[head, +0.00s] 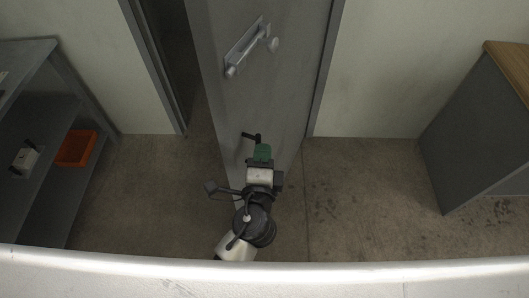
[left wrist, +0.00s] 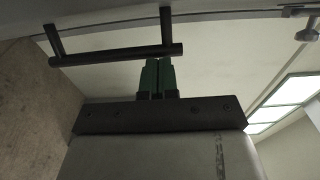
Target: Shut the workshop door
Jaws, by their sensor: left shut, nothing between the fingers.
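The grey door (head: 222,75) stands ajar in the head view, its free left edge swung out toward me, with a dark gap on its left. A long metal fitting (head: 246,47) and a small knob sit high on its face. A black bar handle (head: 251,137) is lower on the door; the left wrist view shows it as a dark bar on two posts (left wrist: 115,54). My left gripper (head: 262,152) has green fingertips, is shut and empty, and is close to the handle. The fingers (left wrist: 157,76) point just past the bar; contact cannot be told. My right gripper is not in view.
The door frame (head: 150,55) borders the gap on the left. A grey shelf unit (head: 75,95) with an orange bin (head: 76,148) stands at the left. A grey cabinet (head: 465,130) with a wooden top is at the right. The floor (head: 355,190) between is clear.

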